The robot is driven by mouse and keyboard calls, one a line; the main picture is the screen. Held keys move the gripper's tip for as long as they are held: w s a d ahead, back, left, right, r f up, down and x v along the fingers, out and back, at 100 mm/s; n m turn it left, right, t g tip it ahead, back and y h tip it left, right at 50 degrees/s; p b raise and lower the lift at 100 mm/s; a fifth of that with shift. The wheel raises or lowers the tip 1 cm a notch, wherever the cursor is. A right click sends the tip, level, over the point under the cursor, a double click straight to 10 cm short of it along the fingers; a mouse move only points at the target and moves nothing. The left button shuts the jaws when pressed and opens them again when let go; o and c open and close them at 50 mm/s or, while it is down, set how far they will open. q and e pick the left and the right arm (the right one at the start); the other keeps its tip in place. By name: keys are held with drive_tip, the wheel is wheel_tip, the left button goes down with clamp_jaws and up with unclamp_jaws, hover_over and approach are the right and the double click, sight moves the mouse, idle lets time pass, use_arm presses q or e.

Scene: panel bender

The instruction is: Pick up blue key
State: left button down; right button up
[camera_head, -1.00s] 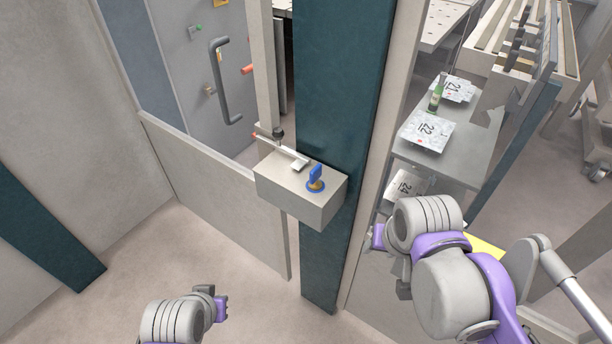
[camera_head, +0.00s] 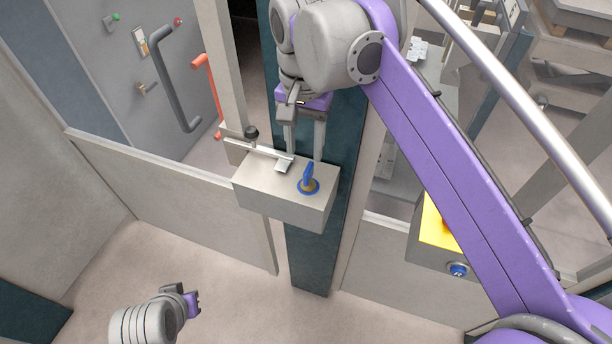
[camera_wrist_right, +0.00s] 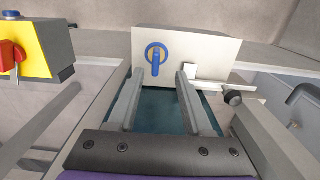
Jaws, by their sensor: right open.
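The blue key (camera_head: 308,177) stands upright in a round blue base on top of a grey box (camera_head: 262,203) fixed to the dark teal post. In the right wrist view the blue key (camera_wrist_right: 156,58) shows beyond the fingertips, roughly between their lines. My right gripper (camera_head: 304,158) is open and empty, its two fingers pointing down just behind the key, apart from it. The right gripper also shows in the right wrist view (camera_wrist_right: 160,78). My left gripper (camera_head: 193,302) is at the lower left, far from the box; its jaw state is unclear.
A metal latch bar (camera_head: 262,150) with a black knob lies beside the key on the box. A yellow-topped control box (camera_head: 436,226) with a blue button stands to the right. A grey door handle (camera_head: 174,80) and a red handle (camera_head: 207,88) are at the upper left.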

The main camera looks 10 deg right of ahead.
sight(308, 168)
drive_tip(key=f, duration=0.7)
drive_tip(key=shift+d+f, duration=0.1)
drive_tip(key=shift+d, duration=0.3)
clamp_jaws()
